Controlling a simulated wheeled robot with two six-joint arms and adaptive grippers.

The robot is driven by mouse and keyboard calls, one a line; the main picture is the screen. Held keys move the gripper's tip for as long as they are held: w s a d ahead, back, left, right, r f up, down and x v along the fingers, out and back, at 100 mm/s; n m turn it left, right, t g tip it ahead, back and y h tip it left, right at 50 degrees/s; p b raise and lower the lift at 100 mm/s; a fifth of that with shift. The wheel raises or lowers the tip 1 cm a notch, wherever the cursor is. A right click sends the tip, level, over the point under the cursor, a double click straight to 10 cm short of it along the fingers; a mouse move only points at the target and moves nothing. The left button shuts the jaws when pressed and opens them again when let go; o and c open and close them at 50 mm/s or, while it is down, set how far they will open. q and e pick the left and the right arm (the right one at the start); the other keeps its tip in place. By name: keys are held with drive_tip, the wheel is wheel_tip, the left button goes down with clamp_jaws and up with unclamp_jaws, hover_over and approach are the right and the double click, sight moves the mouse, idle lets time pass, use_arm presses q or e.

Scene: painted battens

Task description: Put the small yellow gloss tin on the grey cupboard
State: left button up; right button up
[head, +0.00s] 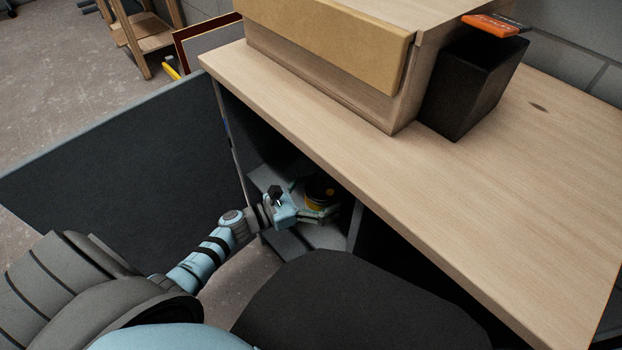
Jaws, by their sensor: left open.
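A small tin (321,191) with a dark top and a yellow band stands on a grey shelf inside the cupboard, under the wooden top. My left gripper (316,212) reaches in through the open front. Its fingers are open and lie around the near side of the tin; I cannot tell whether they touch it. The fingers partly hide the tin's lower part. The dark grey cupboard (233,143) has a pale wooden top (455,205), and its door (120,165) stands open to the left. My right gripper is not in view.
On the wooden top stand a large wooden box (335,75) and a black bin (470,90) with an orange-and-black item (492,25) on its rim. The front and right of the top are clear. A wooden stand (145,38) is at the back left.

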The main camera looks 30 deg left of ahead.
use_arm(q)
drive_tip(key=shift+r, duration=0.25)
drive_tip(key=p+v, duration=0.1)
drive_tip(key=v, duration=1.1)
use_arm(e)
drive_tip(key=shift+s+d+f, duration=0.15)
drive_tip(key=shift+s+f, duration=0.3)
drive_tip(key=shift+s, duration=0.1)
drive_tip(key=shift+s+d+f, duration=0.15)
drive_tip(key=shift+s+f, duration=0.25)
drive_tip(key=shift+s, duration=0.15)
use_arm(q)
drive_tip(key=shift+f+p, duration=0.1)
drive_tip(key=shift+p, duration=0.2)
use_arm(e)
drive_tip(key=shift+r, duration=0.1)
